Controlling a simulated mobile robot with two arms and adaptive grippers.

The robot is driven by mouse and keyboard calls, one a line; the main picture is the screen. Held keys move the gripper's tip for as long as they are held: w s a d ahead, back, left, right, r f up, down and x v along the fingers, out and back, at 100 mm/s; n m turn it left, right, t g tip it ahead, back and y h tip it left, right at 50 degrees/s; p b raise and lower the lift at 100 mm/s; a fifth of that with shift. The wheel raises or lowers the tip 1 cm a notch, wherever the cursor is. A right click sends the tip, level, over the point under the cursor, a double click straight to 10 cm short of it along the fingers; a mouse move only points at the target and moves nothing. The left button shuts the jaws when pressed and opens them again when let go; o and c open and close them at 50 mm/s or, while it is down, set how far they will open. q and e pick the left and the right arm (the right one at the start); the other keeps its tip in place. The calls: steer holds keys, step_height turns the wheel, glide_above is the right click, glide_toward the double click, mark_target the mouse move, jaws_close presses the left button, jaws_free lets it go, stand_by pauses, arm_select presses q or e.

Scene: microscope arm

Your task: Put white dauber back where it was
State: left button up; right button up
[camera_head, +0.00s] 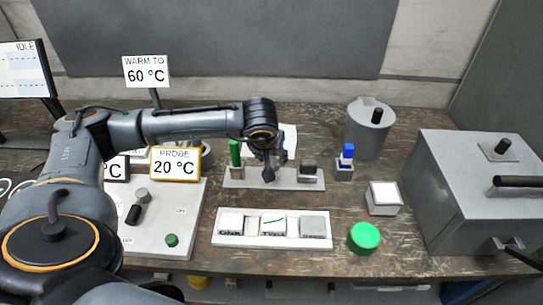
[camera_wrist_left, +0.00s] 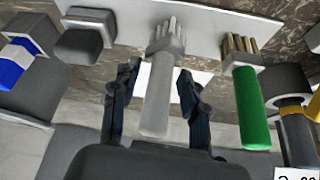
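The white dauber (camera_wrist_left: 157,100) stands upright in its spot on the light rack strip (camera_wrist_left: 208,22), bristle end at the rack, handle free. It lies between the two fingers of my left gripper (camera_wrist_left: 160,72), with a narrow gap on each side, so the gripper looks open around it. In the head view my left gripper (camera_head: 270,163) is over the middle of the rack (camera_head: 288,182) and hides the dauber. The green dauber (camera_head: 235,152) stands beside it in the rack; it shows in the wrist view too (camera_wrist_left: 251,110). My right gripper is not in view.
A dark grey block (camera_head: 309,168) sits at the rack's right end. A blue-and-white item (camera_head: 347,155) stands further right. A tray with three pads (camera_head: 272,241), a green round cap (camera_head: 364,237), a grey canister (camera_head: 366,134) and a large grey box (camera_head: 480,195) are around.

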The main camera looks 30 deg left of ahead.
arm_select(q)
steer(key=shift+r, duration=0.2)
steer(key=shift+s+r, duration=0.1)
steer(key=shift+r, duration=0.15)
steer(key=b+v, duration=0.2)
steer(key=v, duration=0.9)
steer(key=shift+s, duration=0.2)
steer(key=shift+d+r, duration=0.1)
steer(key=shift+r, duration=0.05)
stand_by(0.7)
